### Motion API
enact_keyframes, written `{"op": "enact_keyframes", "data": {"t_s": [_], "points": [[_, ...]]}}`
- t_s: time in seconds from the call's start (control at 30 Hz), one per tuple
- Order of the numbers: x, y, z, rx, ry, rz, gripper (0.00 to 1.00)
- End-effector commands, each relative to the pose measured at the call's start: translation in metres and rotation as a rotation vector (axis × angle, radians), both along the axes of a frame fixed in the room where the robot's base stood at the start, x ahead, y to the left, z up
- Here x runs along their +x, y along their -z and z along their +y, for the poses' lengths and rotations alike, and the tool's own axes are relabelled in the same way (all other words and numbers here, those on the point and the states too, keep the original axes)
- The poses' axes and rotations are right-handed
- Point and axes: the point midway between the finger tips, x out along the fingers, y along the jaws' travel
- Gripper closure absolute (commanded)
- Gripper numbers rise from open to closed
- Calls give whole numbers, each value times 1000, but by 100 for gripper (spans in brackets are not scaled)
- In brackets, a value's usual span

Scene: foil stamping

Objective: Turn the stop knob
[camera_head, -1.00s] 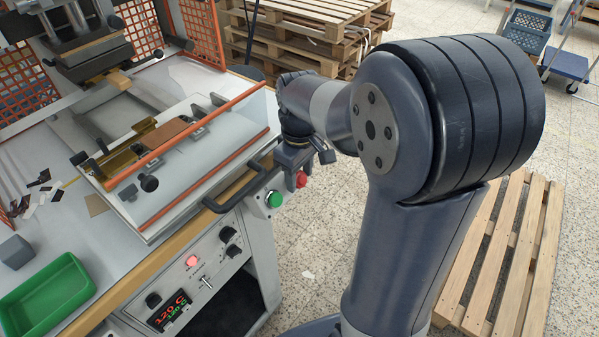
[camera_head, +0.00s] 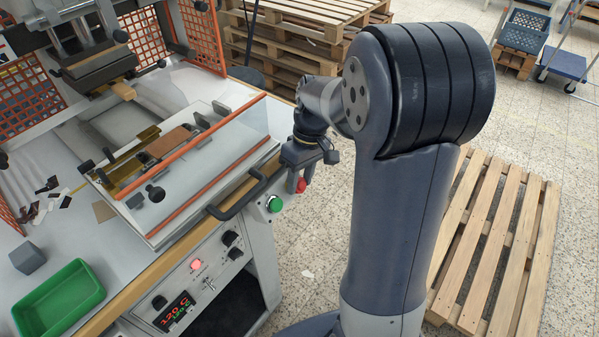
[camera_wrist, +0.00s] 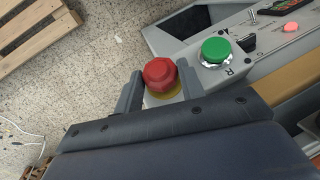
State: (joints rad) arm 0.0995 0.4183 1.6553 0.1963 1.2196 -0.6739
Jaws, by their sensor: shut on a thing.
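The stop knob is a red, faceted button (camera_wrist: 160,75) on a yellow base, at the edge of the machine's front panel. It also shows in the head view (camera_head: 300,186), just below my gripper (camera_head: 306,168). In the wrist view my gripper (camera_wrist: 160,88) has one dark finger on each side of the knob and is shut on it. The yellow base is partly hidden behind the knob and the fingers.
A green button (camera_wrist: 215,50) sits close beside the knob. A black handle bar (camera_head: 245,196) runs along the press front near my gripper. A clear guard with orange edges (camera_head: 215,150) covers the press bed. A wooden pallet (camera_head: 500,240) lies right of my arm.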

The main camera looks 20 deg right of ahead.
Motion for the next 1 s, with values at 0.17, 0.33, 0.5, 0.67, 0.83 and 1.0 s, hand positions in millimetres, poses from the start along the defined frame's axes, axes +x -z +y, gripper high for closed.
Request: {"op": "enact_keyframes", "data": {"t_s": [0.17,0.33,0.5,0.67,0.83,1.0], "points": [[1,-2,-3,85,63,62,85],[2,0,-4,147,106,107,85],[2,1,-4,186,133,133,85],[2,1,-4,200,143,144,85],[2,1,-4,203,144,146,85],[2,1,-4,203,145,145,85]]}}
